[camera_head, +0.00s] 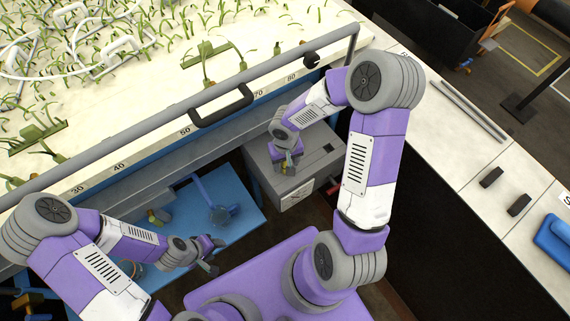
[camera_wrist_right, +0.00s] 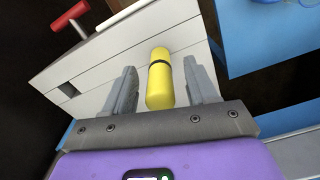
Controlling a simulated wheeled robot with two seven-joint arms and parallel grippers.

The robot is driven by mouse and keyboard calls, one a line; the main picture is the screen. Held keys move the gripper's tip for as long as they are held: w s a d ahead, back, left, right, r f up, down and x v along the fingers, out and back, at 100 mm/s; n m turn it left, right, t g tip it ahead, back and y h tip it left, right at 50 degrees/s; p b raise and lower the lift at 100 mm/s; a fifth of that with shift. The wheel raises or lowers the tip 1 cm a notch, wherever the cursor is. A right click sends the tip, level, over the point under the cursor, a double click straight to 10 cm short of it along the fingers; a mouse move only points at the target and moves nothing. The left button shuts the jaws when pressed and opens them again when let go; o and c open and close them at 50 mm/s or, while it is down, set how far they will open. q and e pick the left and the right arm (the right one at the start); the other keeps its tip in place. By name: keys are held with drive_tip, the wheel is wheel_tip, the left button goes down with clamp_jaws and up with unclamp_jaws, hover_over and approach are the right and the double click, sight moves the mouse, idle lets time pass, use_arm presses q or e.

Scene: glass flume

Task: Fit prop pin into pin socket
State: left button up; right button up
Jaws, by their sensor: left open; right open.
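A yellow cylinder with a black band, which looks like the prop pin (camera_wrist_right: 160,80), stands at the grey box (camera_wrist_right: 115,65) in the right wrist view. My right gripper (camera_wrist_right: 160,92) is open, with one finger on each side of the pin and gaps visible between. In the head view this gripper (camera_head: 287,165) is over the grey box (camera_head: 300,190), and the pin is mostly hidden there. My left gripper (camera_head: 212,256) is open and empty near the front edge of the blue platform. I cannot tell for certain which part is the pin socket.
A blue rod with a round foot (camera_head: 220,214) is on the blue platform (camera_head: 245,228). A red handle (camera_wrist_right: 70,16) sticks out beside the grey box. The flume rail with a black handle (camera_head: 220,106) runs behind. A pale bench (camera_head: 450,150) lies at right.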

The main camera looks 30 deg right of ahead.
drive_tip(key=shift+f, duration=0.1)
clamp_jaws()
idle(0.3)
